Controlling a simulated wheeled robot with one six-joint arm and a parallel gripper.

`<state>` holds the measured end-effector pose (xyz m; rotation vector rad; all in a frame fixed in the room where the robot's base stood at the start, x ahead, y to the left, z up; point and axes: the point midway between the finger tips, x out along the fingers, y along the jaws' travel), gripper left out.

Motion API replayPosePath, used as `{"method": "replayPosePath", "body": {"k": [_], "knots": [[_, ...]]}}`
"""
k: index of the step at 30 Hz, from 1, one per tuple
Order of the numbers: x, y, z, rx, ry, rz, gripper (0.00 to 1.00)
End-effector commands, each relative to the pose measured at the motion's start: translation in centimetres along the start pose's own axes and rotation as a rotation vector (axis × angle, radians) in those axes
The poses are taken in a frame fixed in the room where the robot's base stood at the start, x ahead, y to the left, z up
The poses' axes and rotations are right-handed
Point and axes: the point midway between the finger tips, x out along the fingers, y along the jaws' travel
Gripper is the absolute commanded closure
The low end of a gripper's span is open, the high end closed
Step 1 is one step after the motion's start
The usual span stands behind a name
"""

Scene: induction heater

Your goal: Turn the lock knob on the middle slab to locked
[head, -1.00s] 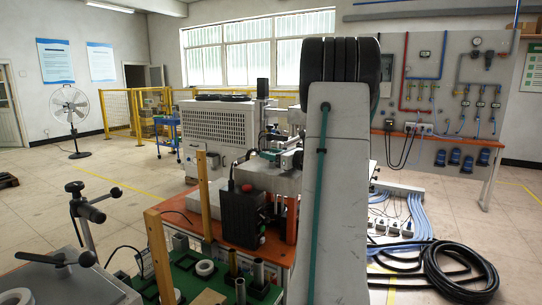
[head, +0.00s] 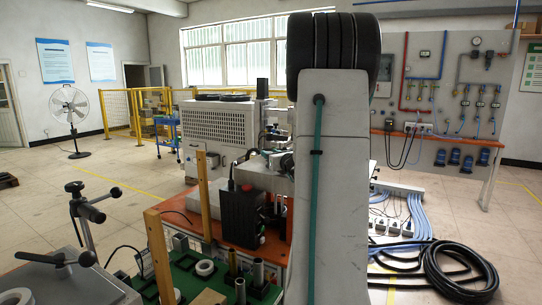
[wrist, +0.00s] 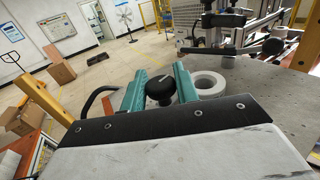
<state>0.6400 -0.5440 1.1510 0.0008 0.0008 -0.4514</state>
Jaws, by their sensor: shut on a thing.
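In the wrist view a round black lock knob (wrist: 160,88) with a short pale line on its top sits between the two teal fingers of my gripper (wrist: 160,82). My gripper is shut on the knob, with one finger on each side. The pale line points up and to the right in the picture. A grey slab (wrist: 250,88) lies under and beyond the fingers. The knob's base is hidden by the gripper body. In the head view my arm covers the middle, and neither my gripper nor the knob can be made out.
A white ring (wrist: 208,83) lies right of the fingers. A black clamp lever (wrist: 222,20) stands beyond. The head view shows a black control box (head: 241,215), wooden posts (head: 204,195) and a green tray (head: 192,284) left of my arm. Coiled black hose (head: 460,275) lies right.

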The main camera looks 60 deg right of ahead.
Motion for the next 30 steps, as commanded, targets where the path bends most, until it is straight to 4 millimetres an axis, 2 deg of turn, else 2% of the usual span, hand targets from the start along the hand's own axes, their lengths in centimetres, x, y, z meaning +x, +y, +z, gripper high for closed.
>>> {"method": "replayPosePath", "body": {"k": [12,30], "knots": [[0.06,0.09,0.09,0.000,-0.002,-0.221,0.92],[0.04,-0.05,0.16,-0.001,-0.003,-0.264,0.92]]}}
